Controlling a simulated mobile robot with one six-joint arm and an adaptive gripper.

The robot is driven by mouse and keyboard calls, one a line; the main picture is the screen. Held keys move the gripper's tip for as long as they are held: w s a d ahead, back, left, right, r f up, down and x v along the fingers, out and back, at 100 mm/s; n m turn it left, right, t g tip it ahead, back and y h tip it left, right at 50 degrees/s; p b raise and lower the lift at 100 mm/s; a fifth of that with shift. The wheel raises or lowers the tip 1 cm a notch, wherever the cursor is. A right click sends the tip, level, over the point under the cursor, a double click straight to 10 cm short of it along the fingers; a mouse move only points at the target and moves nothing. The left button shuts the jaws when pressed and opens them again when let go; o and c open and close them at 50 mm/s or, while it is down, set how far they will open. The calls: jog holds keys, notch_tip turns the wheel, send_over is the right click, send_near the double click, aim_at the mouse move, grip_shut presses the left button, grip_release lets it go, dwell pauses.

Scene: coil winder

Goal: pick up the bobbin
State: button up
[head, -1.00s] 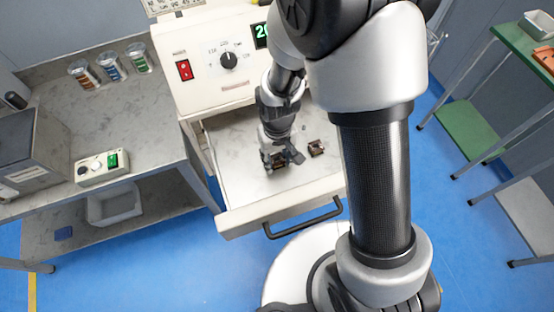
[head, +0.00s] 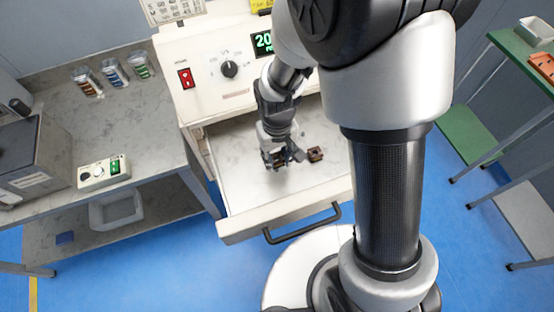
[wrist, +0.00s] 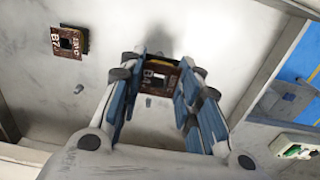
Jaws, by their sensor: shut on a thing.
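My gripper (head: 278,158) is inside the open drawer (head: 232,160), near its middle. In the head view that bobbin is mostly hidden by the fingers. A second, similar brown bobbin (head: 316,154) lies on the drawer floor just to the right of the gripper. It shows at the upper left of the wrist view (wrist: 70,42), apart from my fingers.
The drawer's front wall and dark handle (head: 302,224) are on the near side. The machine panel with a dial (head: 229,69) and red switch stands behind. A bench at left carries coloured jars (head: 114,74) and a small control box (head: 104,173). A green table (head: 520,52) is at right.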

notch_tip(320, 180, up, 16)
jog(key=p, duration=0.4)
jog(key=shift+f, duration=0.25)
